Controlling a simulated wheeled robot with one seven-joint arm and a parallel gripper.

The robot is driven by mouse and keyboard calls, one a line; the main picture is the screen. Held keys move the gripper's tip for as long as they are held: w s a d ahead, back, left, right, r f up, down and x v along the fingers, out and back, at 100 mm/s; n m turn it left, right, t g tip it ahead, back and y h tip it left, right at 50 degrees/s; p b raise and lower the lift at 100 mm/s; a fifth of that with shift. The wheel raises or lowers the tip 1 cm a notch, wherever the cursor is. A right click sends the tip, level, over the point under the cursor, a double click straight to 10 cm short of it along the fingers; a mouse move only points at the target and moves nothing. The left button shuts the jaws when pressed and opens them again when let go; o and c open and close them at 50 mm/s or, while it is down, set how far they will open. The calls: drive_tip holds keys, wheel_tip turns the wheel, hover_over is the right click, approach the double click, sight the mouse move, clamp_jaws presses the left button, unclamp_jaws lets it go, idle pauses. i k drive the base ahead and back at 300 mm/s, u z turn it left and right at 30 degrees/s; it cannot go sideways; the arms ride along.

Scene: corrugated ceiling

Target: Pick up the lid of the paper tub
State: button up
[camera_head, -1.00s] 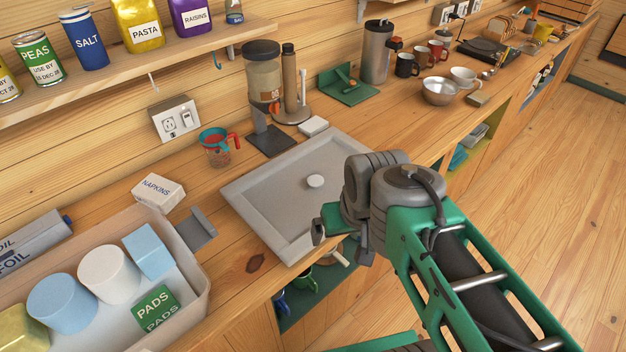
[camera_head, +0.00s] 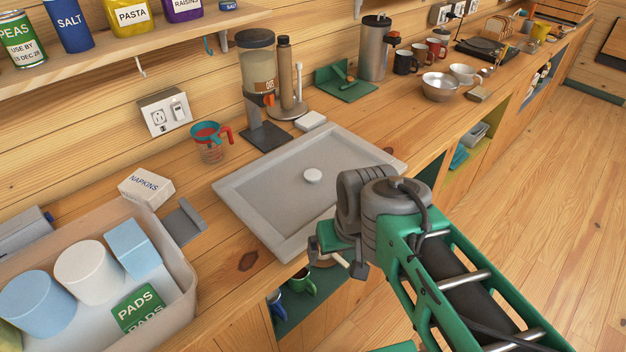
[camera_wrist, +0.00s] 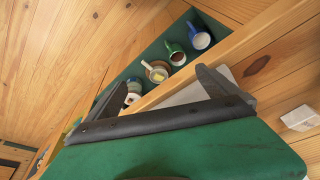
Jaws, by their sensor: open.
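The lid (camera_head: 270,205) is a wide grey rectangular panel with a raised rim and a small round knob (camera_head: 312,175) in its middle. It lies flat on the wooden counter. The paper tub (camera_head: 185,262) is the open pale bin at the lower left, holding blue and white rolls, a blue box and a green PADS pack. My gripper (camera_head: 338,258) is open and empty near the lid's front right corner, by the counter's front edge. In the wrist view, a pale strip of the lid (camera_wrist: 188,95) shows behind my open gripper (camera_wrist: 158,92).
A NAPKINS box (camera_head: 146,187) and grey bracket (camera_head: 184,220) sit by the tub. A measuring jug (camera_head: 209,145) and a coffee grinder (camera_head: 258,80) stand behind the lid. Mugs (camera_head: 302,280) sit on a shelf below the counter. The floor at right is clear.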

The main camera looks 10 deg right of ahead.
sight(282, 196)
drive_tip(key=u, duration=1.6)
drive_tip(key=k, duration=0.35)
drive_tip(key=u, duration=0.35)
drive_tip(key=i, duration=0.5)
drive_tip(key=u, duration=1.5)
drive_tip(key=k, duration=1.3)
drive_tip(key=z, duration=2.05)
drive_tip(key=i, duration=0.5)
drive_tip(key=u, duration=0.1)
